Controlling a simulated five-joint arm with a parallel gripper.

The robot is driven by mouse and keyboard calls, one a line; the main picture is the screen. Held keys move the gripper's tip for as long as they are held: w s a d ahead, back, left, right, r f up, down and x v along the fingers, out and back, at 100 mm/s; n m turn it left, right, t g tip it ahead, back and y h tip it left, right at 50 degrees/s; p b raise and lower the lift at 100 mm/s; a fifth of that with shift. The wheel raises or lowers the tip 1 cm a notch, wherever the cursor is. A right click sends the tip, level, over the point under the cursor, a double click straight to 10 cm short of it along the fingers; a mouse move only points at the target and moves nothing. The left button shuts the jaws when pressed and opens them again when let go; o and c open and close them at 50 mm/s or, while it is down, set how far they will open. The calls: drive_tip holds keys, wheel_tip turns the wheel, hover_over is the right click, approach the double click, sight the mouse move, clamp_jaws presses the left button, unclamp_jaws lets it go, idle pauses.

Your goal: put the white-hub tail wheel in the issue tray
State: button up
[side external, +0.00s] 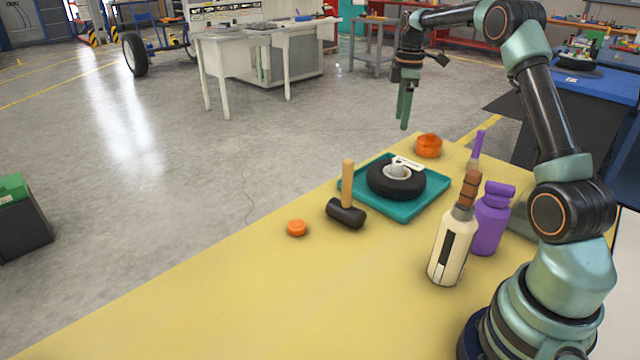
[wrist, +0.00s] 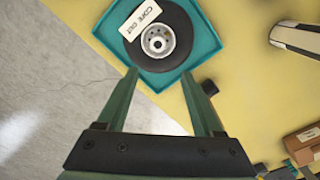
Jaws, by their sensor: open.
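The white-hub tail wheel (side external: 381,187) has a black tyre and lies flat in a teal tray (side external: 404,214) on the yellow table. A white printed tag (side external: 407,164) lies across one side of the wheel. In the wrist view the wheel (wrist: 177,52) and its pale hub (wrist: 158,41) are near the top, inside the tray (wrist: 207,44). My gripper (side external: 404,126) is open and empty, raised above and apart from the wheel. Its fingers (wrist: 160,74) show spread in the wrist view. No label is visible on the tray.
A mallet (side external: 347,213) with an upright handle stands left of the tray. A small orange cap (side external: 297,228) lies nearby, and an orange pot (side external: 429,146) stands behind. A cream bottle (side external: 453,248) and purple bottle (side external: 491,222) stand at right. The front-left table is clear.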

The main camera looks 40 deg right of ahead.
drive_tip(key=s+a+r+m+t, duration=0.15)
drive_tip(key=a+r, duration=0.25)
drive_tip(key=a, duration=0.4)
drive_tip(key=s+a+r+m+t, duration=0.1)
drive_tip(key=s+a+r+m, duration=0.3)
drive_tip(key=a, duration=0.5)
drive_tip(key=s+a+f+m+t, duration=0.2)
drive_tip(key=s+a+m+t, duration=0.1)
drive_tip(key=s+a, duration=0.7)
drive_tip(key=shift+a+f, duration=0.35)
drive_tip(key=shift+a, duration=0.55)
